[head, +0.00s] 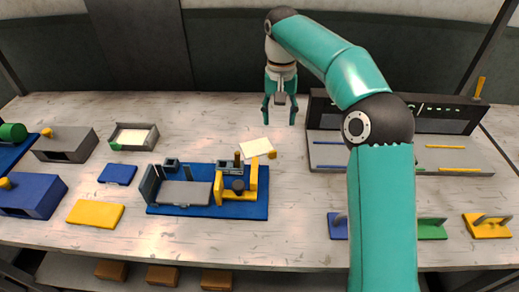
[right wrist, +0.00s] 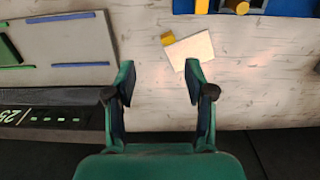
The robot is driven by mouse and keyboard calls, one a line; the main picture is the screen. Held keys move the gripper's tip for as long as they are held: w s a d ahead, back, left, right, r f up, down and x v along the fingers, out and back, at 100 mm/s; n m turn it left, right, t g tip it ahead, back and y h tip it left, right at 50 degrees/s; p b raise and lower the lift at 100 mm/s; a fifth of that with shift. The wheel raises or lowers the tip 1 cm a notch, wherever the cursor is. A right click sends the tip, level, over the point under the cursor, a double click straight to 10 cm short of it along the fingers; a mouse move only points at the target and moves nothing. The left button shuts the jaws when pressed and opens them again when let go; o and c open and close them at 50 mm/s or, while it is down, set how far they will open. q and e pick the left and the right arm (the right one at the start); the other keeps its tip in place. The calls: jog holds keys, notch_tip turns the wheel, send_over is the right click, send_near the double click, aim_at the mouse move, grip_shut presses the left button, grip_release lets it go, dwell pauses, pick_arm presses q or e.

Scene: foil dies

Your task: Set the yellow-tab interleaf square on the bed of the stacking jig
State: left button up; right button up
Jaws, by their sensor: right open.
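The yellow-tab interleaf (head: 256,147) is a pale, thin sheet with a small yellow tab at its right corner. It lies flat on the table behind the stacking jig, and also shows in the right wrist view (right wrist: 192,49). The stacking jig (head: 262,208) has a blue base, a bare grey bed (head: 183,194) on its left and a yellow frame on its right. My right gripper (head: 279,116) is open and empty, behind the interleaf and slightly right of it. In the right wrist view its fingers (right wrist: 160,78) stand apart, the sheet just beyond the right fingertip. My left gripper is out of view.
A grey tray (head: 151,144) with a pale sheet and green tab stands back left. Blue (head: 117,174) and yellow (head: 95,214) plates lie left of the jig. A grey board (head: 470,158) with coloured strips is at right, partly behind my right arm. Table between tray and interleaf is clear.

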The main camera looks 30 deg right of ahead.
aim_at(258, 147)
jog(key=f+n, duration=0.1)
jog(key=f, duration=0.2)
jog(key=f+n+b, duration=0.1)
jog(key=f+n, duration=0.1)
jog(key=f, duration=0.1)
jog(key=w+f+n+b, duration=0.1)
jog(key=f, duration=0.2)
jog(key=shift+w+a+f+n, duration=0.1)
jog(key=shift+a+n, duration=0.15)
jog(key=shift+n, duration=0.05)
jog(key=shift+w+d+f, duration=0.1)
jog(key=shift+w+f, duration=0.05)
jog(key=shift+f, duration=0.8)
jog(key=shift+w+d+f, duration=0.1)
jog(key=shift+w+f, duration=0.1)
jog(key=shift+f, duration=0.75)
jog(key=shift+w+d+f, duration=0.1)
jog(key=shift+w+f, duration=0.05)
jog(key=shift+f, duration=0.8)
jog(key=c, duration=1)
jog(key=shift+r, duration=0.1)
